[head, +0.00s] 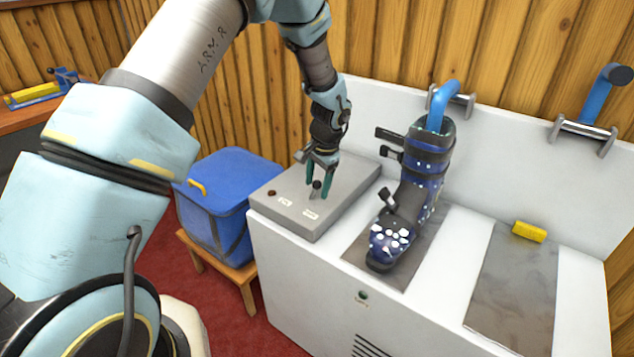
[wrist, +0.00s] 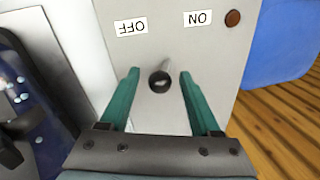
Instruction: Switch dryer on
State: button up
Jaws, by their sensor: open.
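The dryer (head: 290,285) is a white cabinet with a grey control box (head: 350,190) on its left end. A small switch lever with a dark round knob (head: 317,185) stands up from the box; it also shows in the wrist view (wrist: 159,83). In the wrist view, the OFF label (wrist: 131,26) and ON label (wrist: 198,18) lie beyond the lever, with a dark brown round lamp (wrist: 233,18) beside ON. Which label the lever leans towards is unclear. My gripper (head: 319,192) is open, pointing down, its green fingers on either side of the knob with gaps.
A blue ski boot (head: 422,190) with white spots stands on the dryer, under a blue pipe (head: 440,100), right of my gripper. A yellow block (head: 529,232) lies farther right, near a second blue pipe (head: 597,95). A blue cooler box (head: 225,180) stands on a wooden stool at left.

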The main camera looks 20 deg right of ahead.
jog(key=shift+f, duration=0.25)
grip_shut()
dwell(0.4)
dwell(0.9)
